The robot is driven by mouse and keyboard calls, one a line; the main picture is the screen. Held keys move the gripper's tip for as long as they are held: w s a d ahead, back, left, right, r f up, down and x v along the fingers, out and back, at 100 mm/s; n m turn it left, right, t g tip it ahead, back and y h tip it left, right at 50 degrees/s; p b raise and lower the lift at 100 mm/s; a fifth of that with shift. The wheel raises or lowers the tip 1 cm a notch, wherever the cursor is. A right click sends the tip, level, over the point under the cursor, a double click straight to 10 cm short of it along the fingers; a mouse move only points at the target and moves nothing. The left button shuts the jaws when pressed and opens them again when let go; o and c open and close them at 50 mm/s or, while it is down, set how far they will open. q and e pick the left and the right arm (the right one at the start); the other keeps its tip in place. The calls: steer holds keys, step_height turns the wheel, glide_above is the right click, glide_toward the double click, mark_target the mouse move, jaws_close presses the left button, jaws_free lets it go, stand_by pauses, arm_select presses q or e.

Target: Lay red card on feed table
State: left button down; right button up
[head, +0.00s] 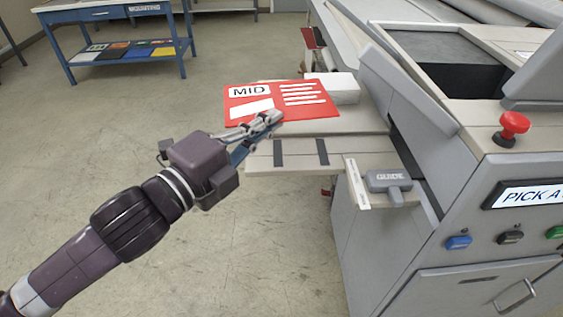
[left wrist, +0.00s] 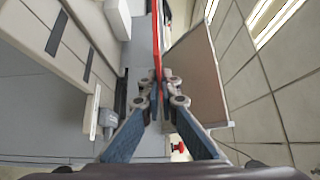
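The red card (head: 282,101), printed "MID" with white blocks and lines, appears over the far part of the beige feed table (head: 350,147). My left gripper (head: 268,120) is shut on the card's near edge. In the left wrist view, the red card (left wrist: 157,45) shows nearly edge-on between the closed fingertips of the left gripper (left wrist: 160,90). The feed table (left wrist: 72,40) with its dark strips lies to the left there, and the card looks apart from it. The exact gap is unclear. My right gripper is not in view.
A grey guide block (head: 388,181) sits at the table's near right. A white block (head: 335,87) is behind the card. The machine body, with a red knob (head: 512,127), stands at right. A blue workbench (head: 110,14) is far left; the floor between is clear.

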mark_target(269, 105)
arm_select(q)
steer(key=shift+w+d+r+m+g+h, duration=0.4)
steer(key=shift+d+r+h, duration=0.05)
steer(key=shift+h, duration=0.05)
steer(key=shift+w+d+r+m+g, duration=0.15)
steer(key=shift+w+r+m+g, duration=0.05)
steer(key=shift+w+m+g, duration=0.1)
steer(key=shift+w+a+r+h+b, duration=0.3)
steer(key=shift+w+r, duration=0.1)
steer(key=shift+w, duration=0.05)
steer(key=shift+w+a, duration=0.15)
steer(key=shift+a, duration=0.05)
step_height(269, 105, down, 20)
steer(key=b, duration=0.1)
steer(key=shift+r+b, duration=0.2)
steer(key=shift+b, duration=0.15)
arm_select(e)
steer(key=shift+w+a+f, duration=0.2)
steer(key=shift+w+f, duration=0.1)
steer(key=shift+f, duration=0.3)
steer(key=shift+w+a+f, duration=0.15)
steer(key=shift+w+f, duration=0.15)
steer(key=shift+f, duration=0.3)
arm_select(q)
steer(key=shift+a, duration=0.1)
